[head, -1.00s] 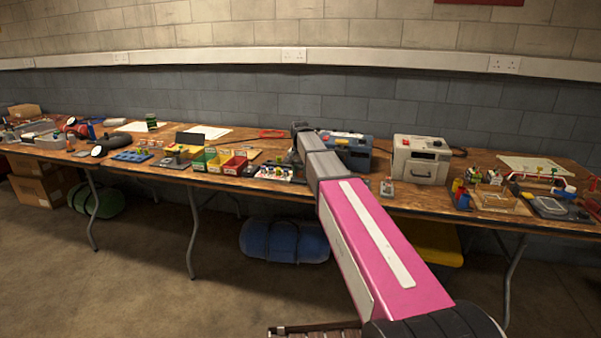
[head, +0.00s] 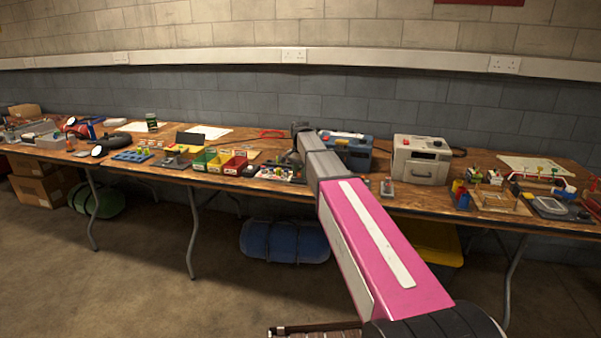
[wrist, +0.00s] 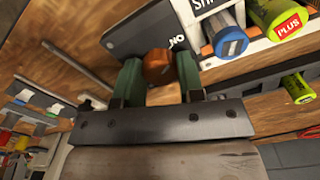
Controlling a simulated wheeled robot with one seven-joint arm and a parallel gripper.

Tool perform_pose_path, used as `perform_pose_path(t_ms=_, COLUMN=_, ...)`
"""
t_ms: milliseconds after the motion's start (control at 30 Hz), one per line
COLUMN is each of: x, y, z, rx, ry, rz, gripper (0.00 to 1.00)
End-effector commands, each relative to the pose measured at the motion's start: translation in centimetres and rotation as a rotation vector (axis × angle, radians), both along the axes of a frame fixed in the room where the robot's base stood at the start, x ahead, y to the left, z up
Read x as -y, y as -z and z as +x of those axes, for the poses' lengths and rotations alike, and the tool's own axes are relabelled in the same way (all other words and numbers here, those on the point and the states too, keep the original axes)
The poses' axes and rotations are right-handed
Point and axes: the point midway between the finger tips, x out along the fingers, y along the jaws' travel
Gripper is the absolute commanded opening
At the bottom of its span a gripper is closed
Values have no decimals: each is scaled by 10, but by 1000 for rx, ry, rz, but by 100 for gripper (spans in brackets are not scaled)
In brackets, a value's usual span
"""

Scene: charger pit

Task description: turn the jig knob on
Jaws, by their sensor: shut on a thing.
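The orange jig knob (wrist: 157,66) sits on a dark plate (wrist: 137,31) with white lettering, partly hidden, in the wrist view. My gripper (wrist: 159,76) has its two green fingers on either side of the knob and is shut on it. In the head view my arm reaches over the table and hides the knob and the fingertips. Which way the knob points is hard to tell.
Beside the plate in the wrist view are a blue-capped cylinder (wrist: 229,41) and yellow-green cylinders (wrist: 278,17), close to the fingers. In the head view coloured bins (head: 220,162) stand left of my arm; a blue case (head: 350,150) and a beige box (head: 421,160) stand right.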

Motion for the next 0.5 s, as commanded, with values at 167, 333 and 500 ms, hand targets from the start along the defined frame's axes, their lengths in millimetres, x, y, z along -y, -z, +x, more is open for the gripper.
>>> perform_pose_path(t_ms=167, x=0, y=-1, z=0, rx=1, ry=1, rz=0, gripper=61)
perform_pose_path(t_ms=333, x=0, y=0, z=0, rx=1, ry=0, rz=1, gripper=61)
perform_pose_path(t_ms=500, x=0, y=-3, z=0, rx=1, ry=0, rz=0, gripper=61)
